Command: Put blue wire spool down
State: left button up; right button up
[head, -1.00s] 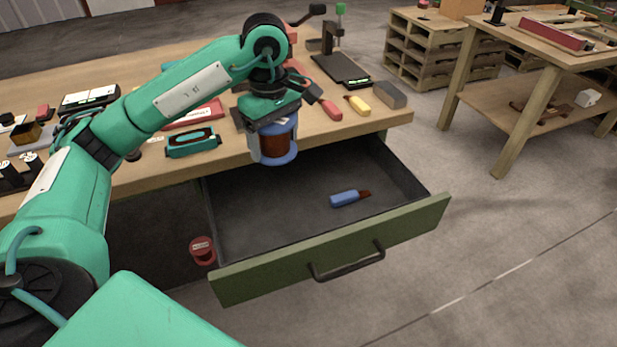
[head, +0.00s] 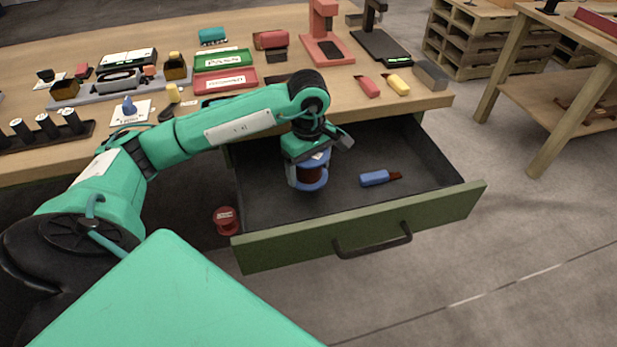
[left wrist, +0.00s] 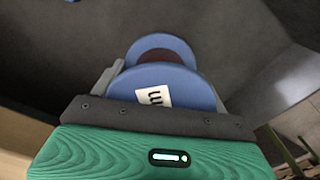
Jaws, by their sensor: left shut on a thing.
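The blue wire spool (head: 312,180) has blue flanges and a dark reddish-brown winding. My left gripper (head: 307,170) is shut on it and holds it inside the open drawer, over the left part. In the left wrist view the spool (left wrist: 165,82) sits between the fingers, its blue flange with a white label toward the camera. I cannot tell whether the spool touches the drawer floor. The open drawer (head: 360,240) has a green front with a dark handle and a dark grey inside. My right gripper is not in view.
A blue-handled tool (head: 376,178) lies in the drawer, right of the spool. A red spool (head: 226,218) stands outside the drawer at its left. The workbench (head: 420,98) above holds trays (head: 225,81), a red press stand (head: 325,45) and small tools. Drawer walls surround the gripper.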

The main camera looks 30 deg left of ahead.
aim_at(308, 178)
pick_arm(q)
notch_tip(308, 178, down, 4)
jog(key=shift+r, duration=0.15)
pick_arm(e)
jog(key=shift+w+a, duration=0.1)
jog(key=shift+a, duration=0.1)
pick_arm(q)
jog(key=o, duration=1.4)
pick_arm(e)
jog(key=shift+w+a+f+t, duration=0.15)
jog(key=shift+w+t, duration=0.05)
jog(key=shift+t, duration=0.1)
